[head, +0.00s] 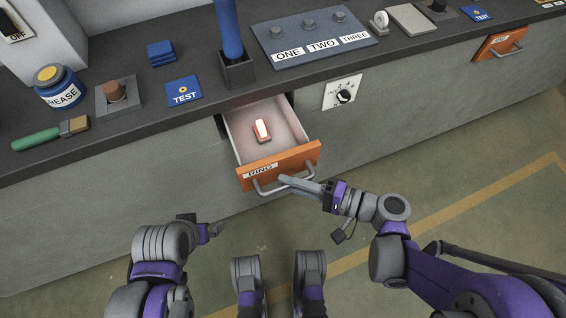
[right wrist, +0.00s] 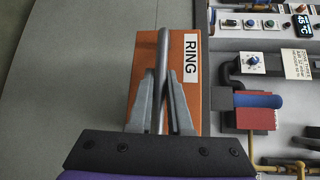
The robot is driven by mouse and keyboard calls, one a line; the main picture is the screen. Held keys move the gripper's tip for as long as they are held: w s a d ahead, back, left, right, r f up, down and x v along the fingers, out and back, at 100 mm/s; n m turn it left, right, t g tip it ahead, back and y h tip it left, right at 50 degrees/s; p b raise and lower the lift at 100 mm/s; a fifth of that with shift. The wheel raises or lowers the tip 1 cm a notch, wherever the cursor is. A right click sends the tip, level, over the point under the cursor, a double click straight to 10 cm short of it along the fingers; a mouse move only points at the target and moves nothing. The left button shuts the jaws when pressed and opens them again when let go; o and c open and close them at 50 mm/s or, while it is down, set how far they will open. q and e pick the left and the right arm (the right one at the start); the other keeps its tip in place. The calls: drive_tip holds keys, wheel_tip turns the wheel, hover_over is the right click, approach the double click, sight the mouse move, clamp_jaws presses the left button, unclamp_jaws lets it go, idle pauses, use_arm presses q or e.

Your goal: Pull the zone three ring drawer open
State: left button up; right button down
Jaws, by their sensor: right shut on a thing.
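The ring drawer (head: 243,178) has an orange front with a white RING label and stands pulled out from the grey bench. A small red and white object (head: 262,131) lies inside it. My right gripper (head: 284,181) is at the drawer's metal bar handle. In the right wrist view, its two fingers (right wrist: 161,104) are shut on the handle (right wrist: 163,48), in front of the orange drawer front (right wrist: 141,75). My left gripper (head: 214,229) is low in front of the bench, away from the drawer; its finger state is unclear.
Another orange drawer (head: 497,44) is closed at the far right. A dial panel (head: 342,93) is on the bench front. The bench top holds a ONE, TWO, THREE panel (head: 291,57), a blue post (head: 229,30), a grease jar (head: 60,86) and a green-handled brush (head: 36,139). The floor in front is clear.

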drive_tip(key=shift+s+d, duration=0.2)
drive_tip(key=shift+s, duration=0.4)
drive_tip(key=shift+s+d, duration=0.2)
drive_tip(key=shift+s, duration=0.4)
drive_tip(key=c, duration=0.8)
unclamp_jaws()
drive_tip(key=shift+c, duration=0.2)
drive_tip(key=shift+d, duration=0.1)
drive_tip(key=p+v, duration=0.1)
drive_tip(key=v, duration=0.9)
drive_tip(key=shift+s+d, duration=0.25)
drive_tip(key=shift+r, duration=0.1)
